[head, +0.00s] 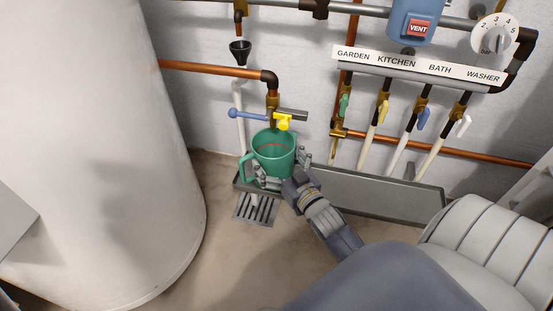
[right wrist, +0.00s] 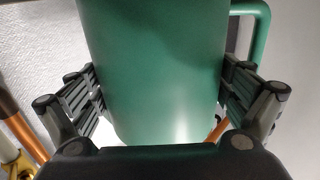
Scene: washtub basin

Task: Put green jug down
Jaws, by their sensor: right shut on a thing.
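The green jug (head: 274,150) is upright below the brass tap with the yellow handle (head: 284,122), at the left end of the grey trough. Its handle is on its left side in the head view, and a red line shows inside it. My right gripper (head: 279,177) is shut on the jug, with a finger on each side of its body. The jug (right wrist: 155,70) fills the middle of the right wrist view between the fingers (right wrist: 165,98). Whether its base touches the trough is hidden. My left gripper is not in view.
The grey trough (head: 385,197) runs right along the wall. A slotted drain grate (head: 256,208) lies in front of its left end. A large white tank (head: 95,130) stands at left. Several valves hang under the labelled sign (head: 420,64). A black funnel (head: 240,50) is above left.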

